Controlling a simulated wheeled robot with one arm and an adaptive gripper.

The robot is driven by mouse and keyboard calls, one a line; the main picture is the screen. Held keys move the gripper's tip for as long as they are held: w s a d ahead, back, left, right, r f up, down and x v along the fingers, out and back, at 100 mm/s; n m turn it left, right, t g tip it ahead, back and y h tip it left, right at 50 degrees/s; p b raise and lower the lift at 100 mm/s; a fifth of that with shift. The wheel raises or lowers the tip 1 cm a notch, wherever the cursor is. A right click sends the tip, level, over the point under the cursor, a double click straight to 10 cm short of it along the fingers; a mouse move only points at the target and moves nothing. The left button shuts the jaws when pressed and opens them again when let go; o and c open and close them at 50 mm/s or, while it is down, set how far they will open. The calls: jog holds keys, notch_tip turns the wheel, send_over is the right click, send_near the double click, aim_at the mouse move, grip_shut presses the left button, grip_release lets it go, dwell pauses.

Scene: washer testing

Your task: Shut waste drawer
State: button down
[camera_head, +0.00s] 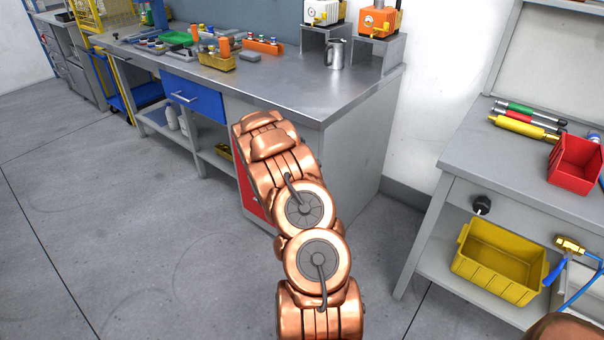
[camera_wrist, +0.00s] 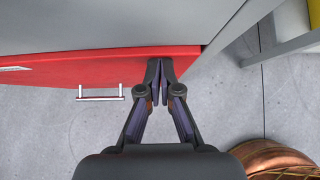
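The waste drawer has a red front (camera_wrist: 60,72) with a silver bar handle (camera_wrist: 101,93) and a pale label at the far left in the wrist view. In the head view a strip of the red front (camera_head: 247,190) shows to the left of my arm, low in the workbench. My gripper (camera_wrist: 159,64) has its fingertips together at the right part of the red front, to the right of the handle. Nothing shows between the fingers. They look to be at or touching the front; contact is not certain. The arm hides the gripper in the head view.
The grey workbench (camera_head: 290,95) carries tools, bins and a metal jug (camera_head: 335,54). A blue drawer (camera_head: 192,96) is to the left of the red front. A second bench (camera_head: 480,160) at right holds a yellow bin (camera_head: 498,262) on its lower shelf. Open floor (camera_head: 110,230) lies at left.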

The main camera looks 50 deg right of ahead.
jog(key=shift+s+d+r, duration=0.15)
jog(key=shift+d+r, duration=0.2)
jog(key=shift+d, duration=0.05)
jog(key=a+r, duration=0.6)
jog(key=a, duration=0.6)
jog(key=shift+w+r+b, duration=0.15)
jog(key=shift+w+b, duration=0.15)
jog(key=shift+b, duration=0.1)
jog(key=shift+r, duration=0.1)
